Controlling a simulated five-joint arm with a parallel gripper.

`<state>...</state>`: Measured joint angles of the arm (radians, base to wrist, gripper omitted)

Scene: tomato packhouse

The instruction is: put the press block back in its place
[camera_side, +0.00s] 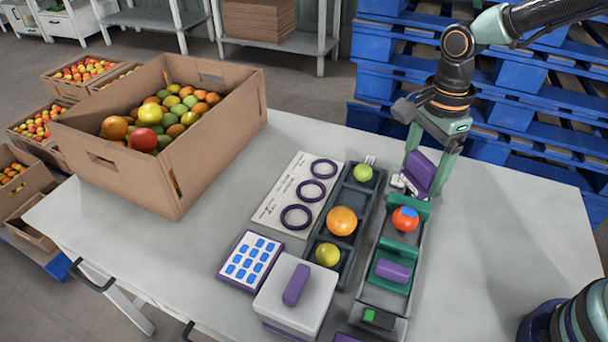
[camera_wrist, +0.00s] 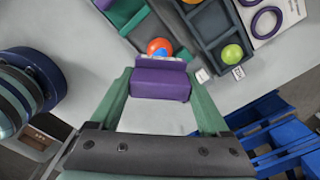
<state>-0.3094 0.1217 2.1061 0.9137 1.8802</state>
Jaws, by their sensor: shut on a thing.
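My gripper (camera_side: 424,165) is shut on a purple press block (camera_side: 420,174), held tilted just above the far end of a grey fixture (camera_side: 382,300) with green parts. In the wrist view the block (camera_wrist: 160,86) fills the space between the green fingers. Whether its lower edge touches the fixture, I cannot tell. An orange-red tomato with a blue sticker (camera_side: 405,219) sits in the fixture, close to the block. A second purple piece (camera_side: 392,270) sits at the green holder (camera_side: 386,283) nearer the front.
Left of the fixture, a dark tray (camera_side: 316,238) holds three fruits in compartments. Beside it lie a ring card (camera_side: 270,208), a blue-sticker sheet (camera_side: 232,268) and a white box (camera_side: 285,315). A cardboard box (camera_side: 215,150) of tomatoes stands at left.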

